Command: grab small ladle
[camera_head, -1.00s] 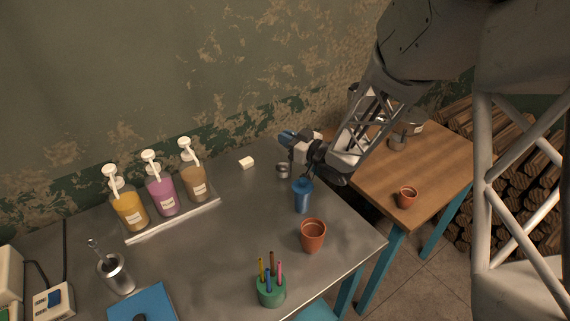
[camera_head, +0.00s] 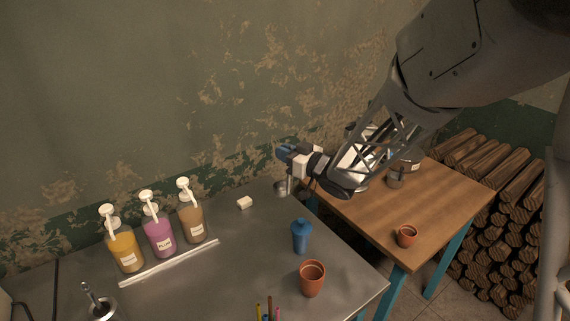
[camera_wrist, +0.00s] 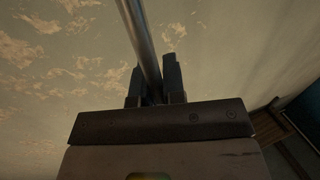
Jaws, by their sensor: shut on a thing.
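My gripper (camera_head: 284,153) is above the far right part of the grey metal table, near the wall. It is shut on a metal ladle (camera_head: 281,188). The ladle's small shiny bowl hangs below the gripper in the head view. In the wrist view, the thin steel handle (camera_wrist: 142,40) passes between the two dark fingers (camera_wrist: 155,88) and leans to the left. The ladle's bowl is out of the wrist view.
A blue shaker (camera_head: 301,237) and a terracotta pot (camera_head: 312,279) stand below the gripper. A metal cup (camera_head: 101,308) holds a utensil. A wooden table (camera_head: 445,205) stands at right.

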